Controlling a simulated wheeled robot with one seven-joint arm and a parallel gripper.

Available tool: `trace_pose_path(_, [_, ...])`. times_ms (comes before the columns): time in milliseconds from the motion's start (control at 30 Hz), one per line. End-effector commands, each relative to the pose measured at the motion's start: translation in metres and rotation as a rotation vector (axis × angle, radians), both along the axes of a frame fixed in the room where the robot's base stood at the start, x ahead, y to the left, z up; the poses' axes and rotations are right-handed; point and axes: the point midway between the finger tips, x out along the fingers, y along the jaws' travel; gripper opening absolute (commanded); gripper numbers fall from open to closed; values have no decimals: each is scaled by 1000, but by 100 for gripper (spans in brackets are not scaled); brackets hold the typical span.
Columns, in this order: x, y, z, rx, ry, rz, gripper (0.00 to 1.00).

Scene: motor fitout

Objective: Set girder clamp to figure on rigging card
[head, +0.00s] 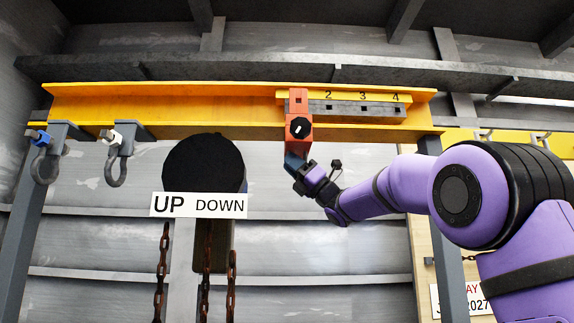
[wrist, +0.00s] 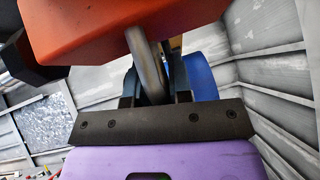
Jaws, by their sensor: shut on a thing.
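The orange girder clamp (head: 298,105) sits upright on the yellow girder (head: 215,103), at the left end of a grey scale bar (head: 362,110) marked 2, 3 and 4. The clamp covers the bar left of the 2. A black knob (head: 298,129) with a white mark is on its face. My gripper (head: 294,165) is directly below, shut on a grey metal loop (wrist: 146,60) under the orange body, which also shows in the wrist view (wrist: 90,25). A blue part (wrist: 202,77) is beside the loop. No rigging card is clearly readable.
Two shackles, one with a blue pin (head: 40,137) and one with a white pin (head: 112,137), hang from the girder's left. A black hoist (head: 203,165) with an UP DOWN sign (head: 199,205) and chains hangs mid-left. A white card (head: 466,301) at lower right is partly hidden by my arm.

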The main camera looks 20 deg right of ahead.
Motion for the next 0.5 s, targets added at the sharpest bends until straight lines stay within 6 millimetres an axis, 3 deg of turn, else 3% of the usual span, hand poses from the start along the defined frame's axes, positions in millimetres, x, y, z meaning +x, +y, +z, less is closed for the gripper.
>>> trace_pose_path(33, [0, -15, -2, 1, 6, -14, 0])
trace_pose_path(500, [-31, -135, -3, 3, 10, -18, 0])
